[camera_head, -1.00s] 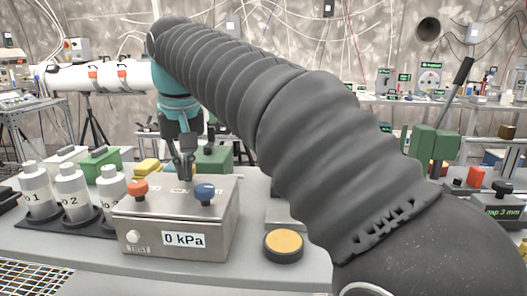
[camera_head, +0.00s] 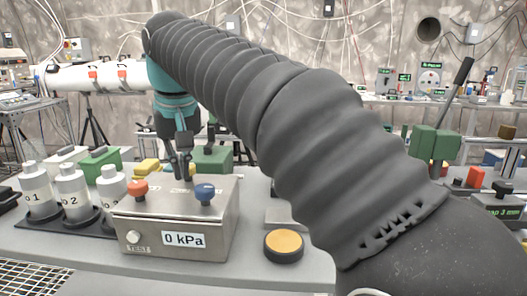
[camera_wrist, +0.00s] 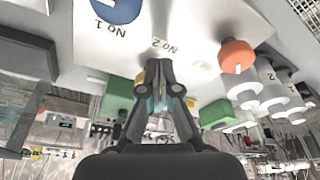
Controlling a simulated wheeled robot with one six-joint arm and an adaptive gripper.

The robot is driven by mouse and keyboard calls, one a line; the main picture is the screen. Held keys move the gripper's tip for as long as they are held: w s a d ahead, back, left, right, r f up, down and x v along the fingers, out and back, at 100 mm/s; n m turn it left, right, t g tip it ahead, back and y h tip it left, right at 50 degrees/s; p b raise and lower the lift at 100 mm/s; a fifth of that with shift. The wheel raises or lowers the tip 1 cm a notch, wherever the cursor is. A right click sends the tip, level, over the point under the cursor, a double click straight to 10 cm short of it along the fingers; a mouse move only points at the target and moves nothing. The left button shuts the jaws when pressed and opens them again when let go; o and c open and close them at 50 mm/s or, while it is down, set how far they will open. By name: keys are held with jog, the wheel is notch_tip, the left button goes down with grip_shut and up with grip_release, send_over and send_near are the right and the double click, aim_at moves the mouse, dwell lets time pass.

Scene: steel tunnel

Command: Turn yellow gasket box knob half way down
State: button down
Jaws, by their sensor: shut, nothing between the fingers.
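A yellow box (camera_head: 147,166) stands behind the steel box in the head view, partly hidden by it. No knob on it can be made out. The steel box (camera_head: 160,226) carries an orange knob (camera_head: 138,190) and a blue knob (camera_head: 205,194), and its label reads 0 kPa. My gripper (camera_head: 184,176) points down over the back of the steel box's top, between the two knobs. In the wrist view my gripper (camera_wrist: 159,66) has its fingers together and holds nothing. The orange knob (camera_wrist: 236,56) and blue knob (camera_wrist: 115,8) are clear of it.
White bottles (camera_head: 72,192) stand left of the steel box. Green boxes (camera_head: 101,163) stand behind it. A round orange-topped button (camera_head: 284,244) sits to its right. My arm hides much of the bench to the right.

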jog(key=shift+r, duration=2.8)
